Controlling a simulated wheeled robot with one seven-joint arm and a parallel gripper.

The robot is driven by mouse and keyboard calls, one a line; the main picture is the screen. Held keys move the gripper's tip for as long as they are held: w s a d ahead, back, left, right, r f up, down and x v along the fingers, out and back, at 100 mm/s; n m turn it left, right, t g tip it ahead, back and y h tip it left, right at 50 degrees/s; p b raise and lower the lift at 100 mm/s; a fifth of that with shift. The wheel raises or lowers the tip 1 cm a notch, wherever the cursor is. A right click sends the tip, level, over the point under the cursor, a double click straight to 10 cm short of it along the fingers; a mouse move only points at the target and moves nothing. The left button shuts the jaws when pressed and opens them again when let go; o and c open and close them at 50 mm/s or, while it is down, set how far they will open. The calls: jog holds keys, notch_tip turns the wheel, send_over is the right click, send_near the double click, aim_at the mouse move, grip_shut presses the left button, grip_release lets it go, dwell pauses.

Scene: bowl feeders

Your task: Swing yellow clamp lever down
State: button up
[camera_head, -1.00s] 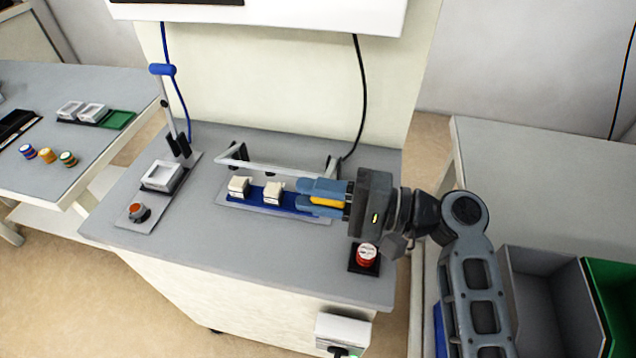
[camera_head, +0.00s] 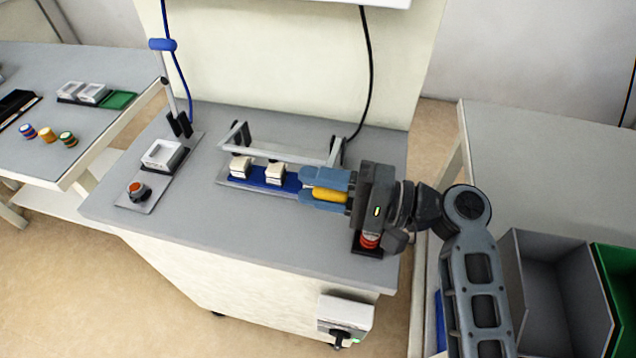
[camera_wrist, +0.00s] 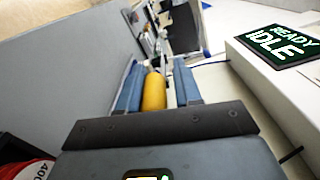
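The yellow clamp lever (camera_head: 330,195) shows as a rounded yellow handle at the right end of the blue fixture strip. It also shows in the wrist view (camera_wrist: 154,91). My gripper (camera_head: 314,188) reaches in from the right, with its two blue fingers on either side of the handle. In the wrist view my gripper (camera_wrist: 158,75) is open, with a clear gap between handle and right finger. The left finger is close to the handle; I cannot tell whether it touches. The lever's pivot is hidden by my gripper.
Two cream blocks (camera_head: 275,174) sit on the blue strip (camera_head: 254,179), with a pale bar frame (camera_head: 285,153) behind. A red button (camera_head: 369,241) is partly hidden below my gripper. An orange-topped knob (camera_head: 137,190) stands left. The front tabletop is clear. A screen (camera_wrist: 283,45) reads "READY IDLE".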

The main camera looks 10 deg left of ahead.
jog(key=shift+o, duration=1.3)
jog(key=shift+r, duration=0.1)
jog(key=shift+r, duration=0.35)
jog(key=r, duration=0.2)
jog(key=d+r, duration=0.1)
jog(key=r, duration=0.1)
jog(key=s+d+r, duration=0.2)
jog(key=d+r, duration=0.4)
jog(key=d, duration=0.4)
jog(key=shift+d, duration=0.25)
jog(key=shift+s, duration=0.1)
